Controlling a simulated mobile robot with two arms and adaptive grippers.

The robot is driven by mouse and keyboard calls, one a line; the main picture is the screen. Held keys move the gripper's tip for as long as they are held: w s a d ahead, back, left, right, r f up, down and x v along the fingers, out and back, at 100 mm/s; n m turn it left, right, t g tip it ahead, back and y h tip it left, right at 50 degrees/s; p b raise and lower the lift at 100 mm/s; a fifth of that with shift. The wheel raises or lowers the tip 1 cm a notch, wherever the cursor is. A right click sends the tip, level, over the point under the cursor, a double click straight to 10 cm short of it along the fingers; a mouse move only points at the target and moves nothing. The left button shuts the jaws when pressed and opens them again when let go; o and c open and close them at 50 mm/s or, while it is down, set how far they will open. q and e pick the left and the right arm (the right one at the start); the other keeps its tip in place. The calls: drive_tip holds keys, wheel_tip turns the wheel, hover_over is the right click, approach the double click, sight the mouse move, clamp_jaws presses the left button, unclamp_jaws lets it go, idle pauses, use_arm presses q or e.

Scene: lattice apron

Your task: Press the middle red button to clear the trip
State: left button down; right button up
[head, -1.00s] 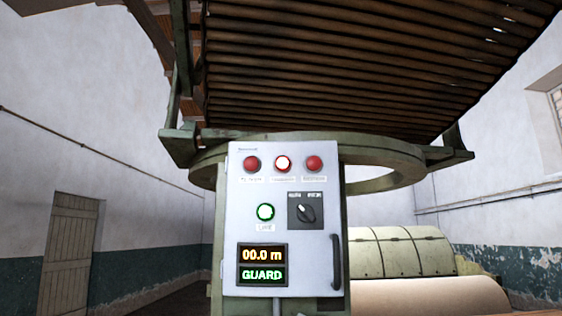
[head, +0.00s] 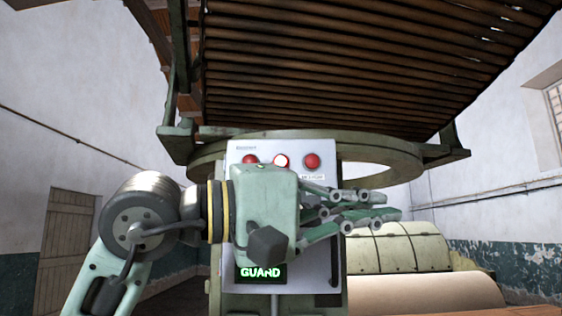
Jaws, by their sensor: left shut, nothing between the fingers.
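The grey control box (head: 245,149) stands in the middle of the head view. Three red buttons run along its top. The middle red button (head: 281,161) is lit bright. The left red button (head: 250,160) and the right red button (head: 312,161) are unlit. My left gripper (head: 388,212) is shut and empty, in front of the box and below the row of buttons, its fingers pointing right. It hides the green button, the selector switch and part of the display (head: 261,272), where GUARD shows. I cannot tell whether it touches the box. My right gripper is not in view.
A green ring frame (head: 430,151) and a slatted wooden lattice (head: 330,80) overhang the box. A pale roll (head: 425,292) and a cream ribbed cover (head: 420,250) lie at the right. A wooden door (head: 66,250) is at the far left.

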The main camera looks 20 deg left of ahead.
sight(285, 164)
use_arm(q)
drive_tip(key=s+a+r+t+y, duration=0.1)
drive_tip(key=a+r+t+y, duration=0.4)
drive_tip(key=a, duration=0.4)
wheel_tip(285, 164, up, 2)
drive_tip(key=shift+a+r+n+t+y, duration=0.2)
drive_tip(key=shift+a+n+t+y, duration=0.2)
drive_tip(key=shift+y, duration=0.3)
drive_tip(key=shift+w, duration=0.1)
drive_tip(key=shift+w+a+p, duration=0.35)
drive_tip(key=shift+w+a, duration=0.05)
drive_tip(key=shift+w, duration=0.95)
drive_tip(key=shift+w+a+p, duration=0.4)
drive_tip(key=shift+w, duration=0.95)
drive_tip(key=shift+w+a+p, duration=0.35)
drive_tip(key=shift+w+a, duration=0.05)
drive_tip(key=shift+w, duration=0.95)
drive_tip(key=shift+w+p, duration=0.3)
drive_tip(key=shift+w, duration=0.15)
